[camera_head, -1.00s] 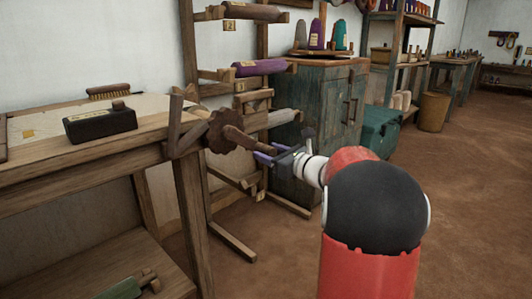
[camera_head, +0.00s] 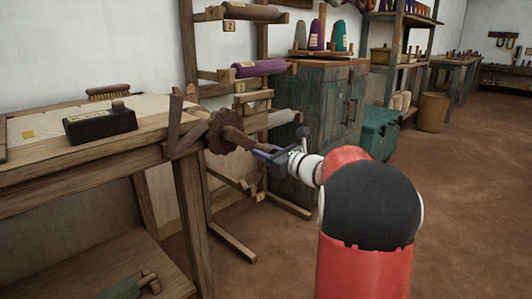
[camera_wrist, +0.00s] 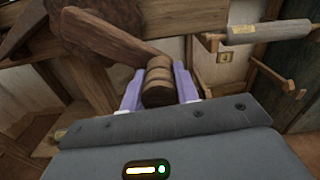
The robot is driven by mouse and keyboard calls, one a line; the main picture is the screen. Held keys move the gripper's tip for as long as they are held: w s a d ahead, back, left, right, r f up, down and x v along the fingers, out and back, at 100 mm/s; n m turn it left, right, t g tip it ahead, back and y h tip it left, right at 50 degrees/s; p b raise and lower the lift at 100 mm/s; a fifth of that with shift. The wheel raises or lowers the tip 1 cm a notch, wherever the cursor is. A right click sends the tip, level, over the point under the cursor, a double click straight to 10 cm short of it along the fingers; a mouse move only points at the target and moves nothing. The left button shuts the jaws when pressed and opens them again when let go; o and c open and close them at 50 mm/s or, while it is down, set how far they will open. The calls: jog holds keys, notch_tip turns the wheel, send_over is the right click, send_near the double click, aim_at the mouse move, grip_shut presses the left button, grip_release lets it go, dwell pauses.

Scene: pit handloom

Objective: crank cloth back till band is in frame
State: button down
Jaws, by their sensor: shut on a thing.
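A wooden crank with a toothed wheel (camera_head: 222,131) sits at the right end of the wooden table frame. Its arm (camera_head: 241,138) reaches out to the right. In the wrist view the crank arm (camera_wrist: 105,42) ends at a round ridged wooden handle (camera_wrist: 158,85). My gripper (camera_head: 266,152) is shut on that handle, with one purple finger on each side in the wrist view (camera_wrist: 159,88). Pale cloth (camera_head: 60,112) lies on the table top, with a small orange-yellow patch (camera_head: 27,133) near its left side. I cannot tell whether that patch is the band.
A black block (camera_head: 100,125) and a brush (camera_head: 108,92) rest on the table. A wooden rack with rolls (camera_head: 258,68) stands behind the crank. A green cabinet (camera_head: 310,120) and a teal chest (camera_head: 380,132) stand beyond. The floor at right is clear.

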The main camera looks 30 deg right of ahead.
jog(key=shift+a+f, duration=0.1)
jog(key=s+a+f+m+p, duration=0.1)
jog(key=s+a+m+p, duration=0.1)
jog(key=a+m+p, duration=0.3)
jog(key=s+a+f+m+p, duration=0.2)
jog(key=a+m+p, duration=0.4)
jog(key=m, duration=0.4)
jog(key=shift+a+m+p, duration=0.15)
jog(key=shift+m+p, duration=0.15)
jog(key=shift+p, duration=0.05)
jog(key=shift+s, duration=0.1)
dwell(0.5)
jog(key=c, duration=1.1)
grip_release()
jog(key=shift+o, duration=0.2)
